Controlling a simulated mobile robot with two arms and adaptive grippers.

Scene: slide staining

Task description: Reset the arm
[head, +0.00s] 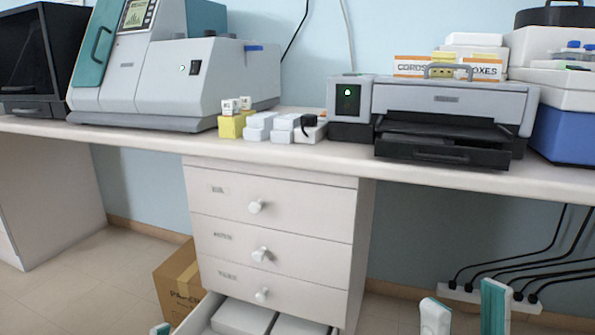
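My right gripper (465,300) shows at the bottom right edge.
The bench (290,150) carries a large grey and teal machine (190,80), small white boxes (285,123) and a printer-like device (450,105). Below, a drawer cabinet (270,225) has its lowest drawer (205,312) pulled out. A cardboard box (178,280) stands beside it. Cables (520,265) hang at right.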

